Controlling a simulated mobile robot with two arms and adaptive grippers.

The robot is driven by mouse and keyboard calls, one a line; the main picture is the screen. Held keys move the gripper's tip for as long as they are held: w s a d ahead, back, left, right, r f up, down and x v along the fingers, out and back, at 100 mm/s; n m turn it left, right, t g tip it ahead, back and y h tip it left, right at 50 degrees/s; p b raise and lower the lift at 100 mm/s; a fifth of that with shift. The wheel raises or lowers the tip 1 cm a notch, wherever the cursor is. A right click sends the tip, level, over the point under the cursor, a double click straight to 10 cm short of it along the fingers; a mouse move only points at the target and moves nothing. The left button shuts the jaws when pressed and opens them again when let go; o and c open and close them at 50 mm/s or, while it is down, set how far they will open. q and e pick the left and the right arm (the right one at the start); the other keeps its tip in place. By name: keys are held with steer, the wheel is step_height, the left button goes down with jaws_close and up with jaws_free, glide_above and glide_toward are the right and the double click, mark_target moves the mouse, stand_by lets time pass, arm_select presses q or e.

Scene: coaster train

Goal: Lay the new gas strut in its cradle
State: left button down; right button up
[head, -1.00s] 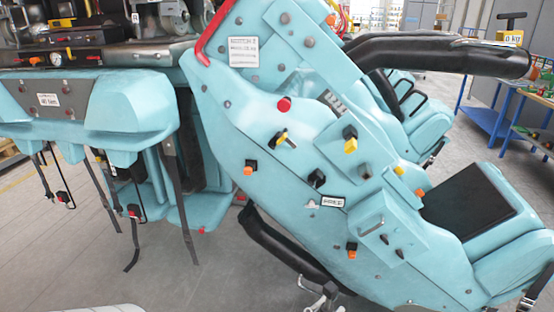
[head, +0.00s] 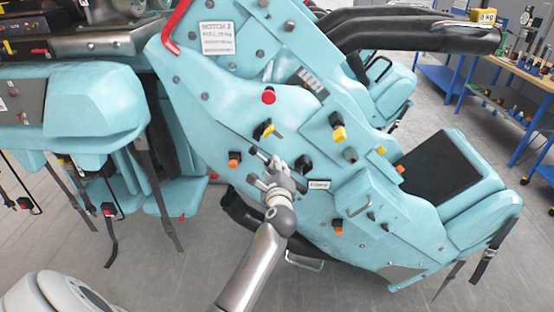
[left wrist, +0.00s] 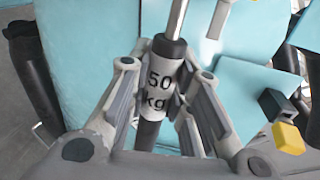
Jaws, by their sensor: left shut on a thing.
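My left gripper (head: 272,173) is in front of the teal side panel of the ride car (head: 215,115). It is shut on a gas strut (head: 259,153), a dark cylinder marked "50 kg" with a bright rod; the strut also shows between the fingers in the left wrist view (left wrist: 161,82). In the head view the fingers hide part of the strut. Black clips with yellow or orange parts sit on the panel around the gripper, one above it (head: 263,130) and one to its upper right (head: 338,133). I cannot tell which belong to the cradle. My right gripper is not in view.
A red knob (head: 268,96) and a small label plate (head: 319,185) are on the panel. A thick black restraint bar (head: 400,30) runs along the top right. Straps hang at the left. Blue workbenches (head: 500,75) stand at the back right, with clear floor before them.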

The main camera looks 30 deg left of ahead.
arm_select(q)
steer(key=shift+w+a+r+n, duration=0.15)
steer(key=shift+w+r+n, duration=0.2)
steer(key=shift+w, duration=0.2)
steer(key=x, duration=0.3)
steer(key=b+x, duration=0.1)
steer(key=x, duration=0.1)
steer(key=shift+w+r, duration=0.3)
steer(key=shift+w, duration=0.15)
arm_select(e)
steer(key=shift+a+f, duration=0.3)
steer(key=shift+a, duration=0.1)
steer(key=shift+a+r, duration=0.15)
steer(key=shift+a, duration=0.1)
arm_select(q)
steer(key=shift+r+p, duration=0.1)
steer(key=shift+p, duration=0.45)
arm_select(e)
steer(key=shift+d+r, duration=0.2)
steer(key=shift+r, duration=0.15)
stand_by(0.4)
